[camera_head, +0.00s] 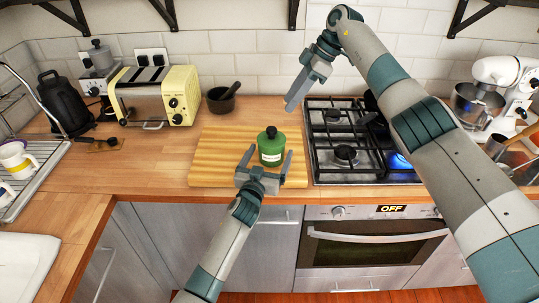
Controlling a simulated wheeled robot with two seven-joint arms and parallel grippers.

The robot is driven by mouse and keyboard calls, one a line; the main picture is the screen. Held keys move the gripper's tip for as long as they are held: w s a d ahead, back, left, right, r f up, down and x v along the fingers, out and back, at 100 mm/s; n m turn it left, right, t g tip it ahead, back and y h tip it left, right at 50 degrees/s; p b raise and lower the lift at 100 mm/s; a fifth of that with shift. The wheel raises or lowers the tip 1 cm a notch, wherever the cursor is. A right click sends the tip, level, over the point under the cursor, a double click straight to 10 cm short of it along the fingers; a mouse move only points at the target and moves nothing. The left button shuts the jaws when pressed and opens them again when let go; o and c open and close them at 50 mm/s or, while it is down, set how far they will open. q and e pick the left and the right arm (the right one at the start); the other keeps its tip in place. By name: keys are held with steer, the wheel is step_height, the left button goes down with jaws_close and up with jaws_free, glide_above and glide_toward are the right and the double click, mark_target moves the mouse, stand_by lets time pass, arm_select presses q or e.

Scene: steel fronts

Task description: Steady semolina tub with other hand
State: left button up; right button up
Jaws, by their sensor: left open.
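My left gripper (270,150) is low in front of the tub. Its two fingers are spread, one to each side of the tub, with a gap visible on the left. I cannot tell whether the right finger touches it. My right gripper (294,103) hangs above and to the right of the tub, pointing down, apart from it. Its fingers overlap in this view, so its opening is unclear.
The wooden board (215,150) lies on the counter beside the gas hob (336,172), where a blue flame shows at the right. A dark mortar with pestle (221,101) stands behind the board. A yellow toaster (155,95) is at the left. The board's left part is clear.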

arm_select(q)
steer(key=c, duration=1.3)
steer(key=shift+c, duration=0.2)
steer(key=o, duration=0.3)
steer(key=shift+c, duration=1.1)
steer(key=shift+f, duration=0.2)
